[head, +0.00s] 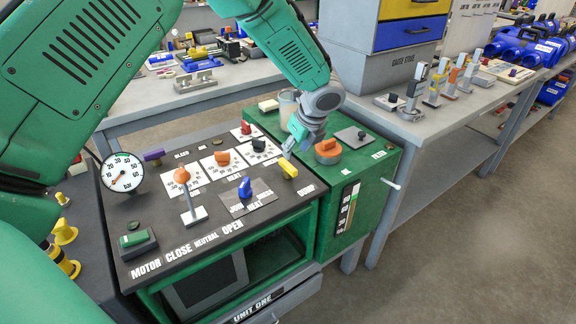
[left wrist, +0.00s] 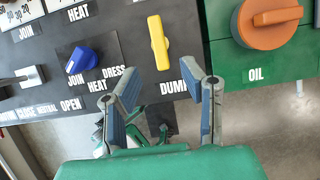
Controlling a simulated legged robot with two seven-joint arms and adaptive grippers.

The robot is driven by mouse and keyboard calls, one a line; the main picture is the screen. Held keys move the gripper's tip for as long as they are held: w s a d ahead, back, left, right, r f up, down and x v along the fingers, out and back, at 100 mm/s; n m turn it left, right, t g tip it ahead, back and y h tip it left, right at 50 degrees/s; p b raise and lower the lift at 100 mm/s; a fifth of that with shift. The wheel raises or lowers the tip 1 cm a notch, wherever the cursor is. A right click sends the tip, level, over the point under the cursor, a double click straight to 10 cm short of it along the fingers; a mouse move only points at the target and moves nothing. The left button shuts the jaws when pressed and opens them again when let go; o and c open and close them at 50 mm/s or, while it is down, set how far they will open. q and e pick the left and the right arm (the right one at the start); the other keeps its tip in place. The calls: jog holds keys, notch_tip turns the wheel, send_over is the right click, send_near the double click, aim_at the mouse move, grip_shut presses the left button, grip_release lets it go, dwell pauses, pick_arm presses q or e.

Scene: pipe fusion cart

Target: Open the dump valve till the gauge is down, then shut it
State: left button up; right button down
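The dump valve's yellow handle (head: 289,168) sits at the right edge of the dark panel. In the left wrist view the yellow handle (left wrist: 159,43) lies nearly upright in the picture, beside the DUMP label. The round white gauge (head: 122,172) stands at the panel's left; its needle is too small to read surely. My left gripper (head: 293,143) is just above and behind the yellow handle. In the left wrist view my left gripper (left wrist: 165,78) is open and empty, its fingers spread below the handle's near end, apart from it. My right gripper is not in view.
A blue knob (head: 244,188), a lever with an orange ball (head: 182,175) and a black knob (head: 259,145) stand close by. An orange OIL knob (head: 328,151) is on the green tank to the right. A green motor switch (head: 137,243) is at the front left.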

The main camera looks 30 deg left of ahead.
aim_at(288, 165)
pick_arm(q)
jog(key=x, duration=0.8)
jog(key=shift+a+r, duration=0.1)
jog(key=shift+a, duration=0.15)
jog(key=shift+d, duration=0.15)
jog(key=shift+s, duration=0.1)
grip_shut()
